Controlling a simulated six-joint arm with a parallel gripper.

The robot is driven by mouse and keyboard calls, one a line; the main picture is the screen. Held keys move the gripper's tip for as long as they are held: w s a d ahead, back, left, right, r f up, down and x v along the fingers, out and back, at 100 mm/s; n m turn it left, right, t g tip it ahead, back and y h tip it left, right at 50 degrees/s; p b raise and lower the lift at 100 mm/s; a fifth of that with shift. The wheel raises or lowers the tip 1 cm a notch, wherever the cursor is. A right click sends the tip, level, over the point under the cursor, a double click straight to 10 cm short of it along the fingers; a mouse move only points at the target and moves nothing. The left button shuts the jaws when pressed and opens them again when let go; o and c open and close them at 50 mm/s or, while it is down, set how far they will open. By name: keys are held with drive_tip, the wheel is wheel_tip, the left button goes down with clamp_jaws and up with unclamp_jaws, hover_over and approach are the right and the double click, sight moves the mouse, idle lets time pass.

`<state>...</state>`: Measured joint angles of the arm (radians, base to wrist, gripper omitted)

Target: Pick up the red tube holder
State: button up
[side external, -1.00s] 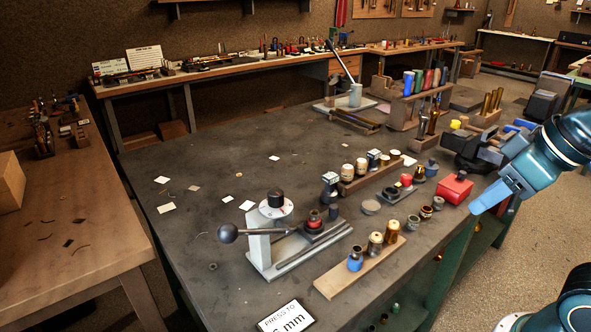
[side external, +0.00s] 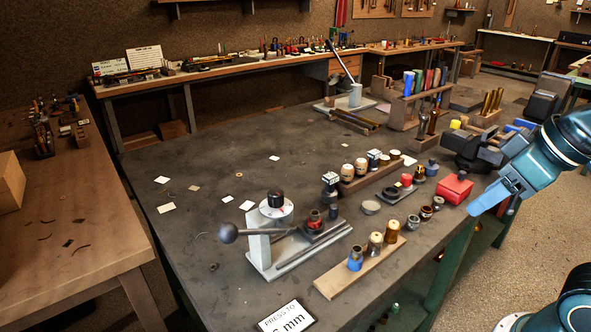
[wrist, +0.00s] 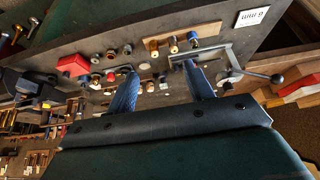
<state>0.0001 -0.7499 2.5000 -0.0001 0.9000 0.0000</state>
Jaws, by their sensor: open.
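A wooden rack (side external: 404,112) stands at the back right of the bench in the side view. It holds several upright coloured tubes, among them a blue one (side external: 408,83) and a red one (side external: 428,80). Which red thing is the tube holder is not certain; a red box (side external: 455,189) also sits near the right bench edge, and shows in the wrist view (wrist: 72,65). My gripper (side external: 490,203) is at the bench's right edge, right of the red box and apart from it. In the wrist view its two blue fingers (wrist: 158,78) are spread, with nothing held between them.
A lever press (side external: 268,235) stands at the front, beside a wooden strip (side external: 333,281) with several small fittings. More fittings stand on a second strip (side external: 350,187). A dark vise (side external: 470,150) is behind the red box. The bench's left-middle is mostly clear, with paper scraps.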

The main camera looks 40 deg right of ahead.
drive_tip(key=w+a+n+y, duration=0.2)
drive_tip(key=w+n, duration=0.3)
drive_tip(key=w, duration=0.7)
drive_tip(key=n+g+y, duration=0.1)
drive_tip(key=n+y, duration=0.1)
drive_tip(key=n, duration=0.2)
approach(318, 213)
drive_tip(key=v, duration=0.3)
drive_tip(key=shift+w+d+r, duration=0.1)
drive_tip(key=shift+d+r, duration=0.25)
drive_tip(key=shift+x, duration=4.3)
drive_tip(key=shift+a+f, duration=0.1)
drive_tip(key=shift+a, duration=0.05)
drive_tip(key=shift+x, duration=2.45)
drive_tip(key=shift+a, duration=0.1)
drive_tip(key=shift+c, duration=0.2)
clamp_jaws()
